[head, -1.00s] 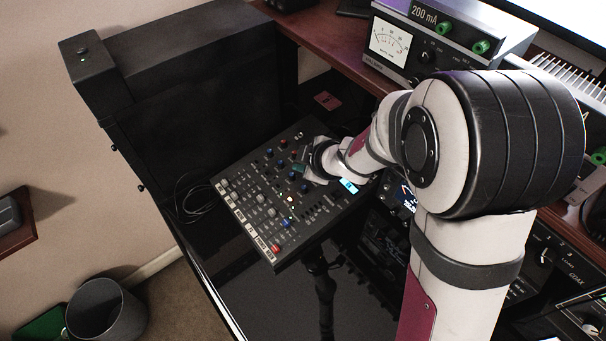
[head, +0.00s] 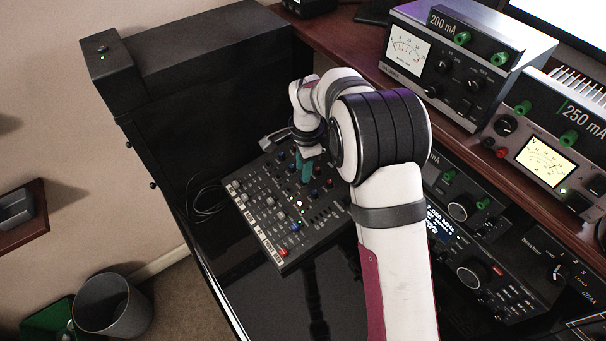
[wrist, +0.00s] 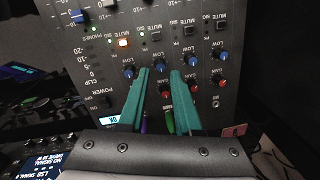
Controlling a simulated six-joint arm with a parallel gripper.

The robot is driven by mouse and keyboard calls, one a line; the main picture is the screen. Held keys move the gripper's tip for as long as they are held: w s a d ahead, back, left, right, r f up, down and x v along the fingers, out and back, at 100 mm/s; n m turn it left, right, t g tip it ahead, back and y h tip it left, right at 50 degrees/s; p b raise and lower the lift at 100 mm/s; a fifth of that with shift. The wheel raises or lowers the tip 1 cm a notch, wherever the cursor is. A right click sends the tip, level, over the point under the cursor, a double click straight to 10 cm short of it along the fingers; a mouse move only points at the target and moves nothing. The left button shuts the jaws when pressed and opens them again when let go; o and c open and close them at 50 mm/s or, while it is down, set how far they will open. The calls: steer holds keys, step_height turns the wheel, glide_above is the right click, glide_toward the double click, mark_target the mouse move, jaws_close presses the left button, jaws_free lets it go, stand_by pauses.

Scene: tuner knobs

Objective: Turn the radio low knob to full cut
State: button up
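The dark mixer panel (head: 306,232) carries rows of knobs, buttons and strip labels; it also shows in the wrist view (wrist: 92,75). My gripper (head: 304,172) points down over the mixer's upper knob rows. In the wrist view my gripper (wrist: 159,72) is open, its two teal fingers apart. A blue knob (wrist: 162,70) shows between the fingertips, with a red knob (wrist: 166,89) below it in the picture. Other blue knobs (wrist: 190,73) stand to the right.
A large black case (head: 215,75) stands behind the mixer. Radio units and meters (head: 470,60) fill the right side. A cable (head: 203,198) lies left of the mixer. The dark glossy desk (head: 265,310) is clear in front.

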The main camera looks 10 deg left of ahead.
steer(key=shift+w+f, duration=0.2)
steer(key=shift+f, duration=1.7)
steer(key=shift+c, duration=0.3)
jaws_close()
